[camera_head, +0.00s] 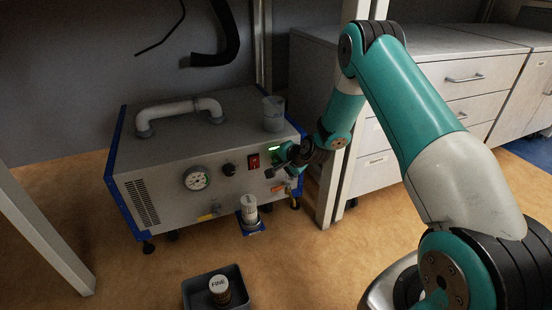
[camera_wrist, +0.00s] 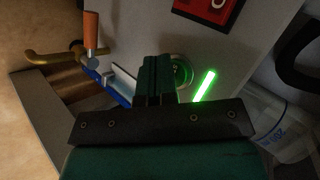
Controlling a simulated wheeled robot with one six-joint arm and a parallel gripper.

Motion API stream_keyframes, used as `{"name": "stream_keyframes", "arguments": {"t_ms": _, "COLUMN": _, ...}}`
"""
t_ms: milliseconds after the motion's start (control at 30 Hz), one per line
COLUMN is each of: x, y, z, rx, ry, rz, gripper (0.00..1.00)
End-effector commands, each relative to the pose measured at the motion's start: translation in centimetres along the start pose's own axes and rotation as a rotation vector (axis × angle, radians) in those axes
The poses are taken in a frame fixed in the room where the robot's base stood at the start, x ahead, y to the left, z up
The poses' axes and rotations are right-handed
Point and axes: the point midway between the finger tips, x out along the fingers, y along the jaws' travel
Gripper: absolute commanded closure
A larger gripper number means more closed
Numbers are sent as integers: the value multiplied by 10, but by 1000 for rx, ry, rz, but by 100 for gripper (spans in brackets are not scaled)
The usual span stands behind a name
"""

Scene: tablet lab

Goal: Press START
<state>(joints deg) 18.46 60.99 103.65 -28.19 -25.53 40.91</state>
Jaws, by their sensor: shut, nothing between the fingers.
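The grey machine (camera_head: 160,178) with blue edges stands on the floor, its front panel facing me. My gripper (camera_head: 268,173) is at the right part of this panel. In the wrist view my gripper (camera_wrist: 158,78) is shut and empty, its fingertips pointing at the panel. A round green button (camera_wrist: 183,72) shows just beside and partly behind the fingertips; I cannot tell whether they touch it. No START label is readable. A bar light (camera_wrist: 205,85) glows green beside the button, and it also shows in the head view (camera_head: 274,148).
A red switch (camera_head: 253,161), a black knob (camera_head: 229,169) and a gauge (camera_head: 197,178) are on the panel. A white-topped jar (camera_head: 249,209) stands at the front. A jar marked FINE (camera_head: 219,285) sits in a dark tray (camera_head: 188,297). A pale post (camera_head: 330,185) is close right.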

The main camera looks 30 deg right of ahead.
Motion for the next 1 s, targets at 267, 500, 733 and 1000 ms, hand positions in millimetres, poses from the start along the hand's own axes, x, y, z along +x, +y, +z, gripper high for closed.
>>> {"name": "stream_keyframes", "arguments": {"t_ms": 267, "x": -8, "y": 5, "z": 6, "rx": 1, "ry": -1, "rz": 1, "gripper": 100}}
{"name": "stream_keyframes", "arguments": {"t_ms": 500, "x": -8, "y": 6, "z": 6, "rx": 1, "ry": -1, "rz": 1, "gripper": 100}}
{"name": "stream_keyframes", "arguments": {"t_ms": 733, "x": -22, "y": 14, "z": 15, "rx": 3, "ry": -2, "rz": 3, "gripper": 100}}
{"name": "stream_keyframes", "arguments": {"t_ms": 1000, "x": -39, "y": 28, "z": 28, "rx": 3, "ry": -2, "rz": 2, "gripper": 100}}
